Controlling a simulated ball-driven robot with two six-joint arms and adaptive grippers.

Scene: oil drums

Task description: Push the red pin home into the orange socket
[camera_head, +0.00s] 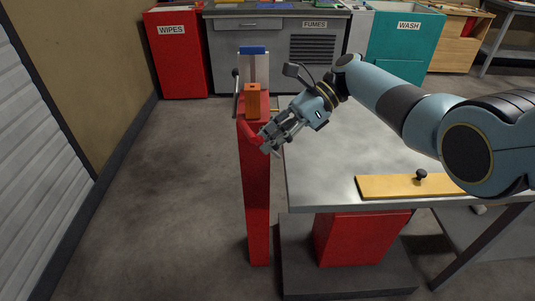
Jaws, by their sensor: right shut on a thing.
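An orange socket block (253,101) stands on top of a tall red post (256,195) to the left of the grey table. My right gripper (266,144) reaches in from the right, pointing down and left, its fingertips beside the upper part of the post, a little below and to the right of the orange socket. It is shut on a small red piece, which seems to be the red pin; this piece blends with the red of the post, and the fingers hide much of it. I cannot tell how the pin lines up with the socket. My left gripper is out of view.
The grey table (330,165) lies right of the post, with a yellow board with a black knob (405,186) near its front edge. A blue-topped upright (253,50) stands behind the socket. Red WIPES and teal WASH cabinets line the back. The floor left of the post is clear.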

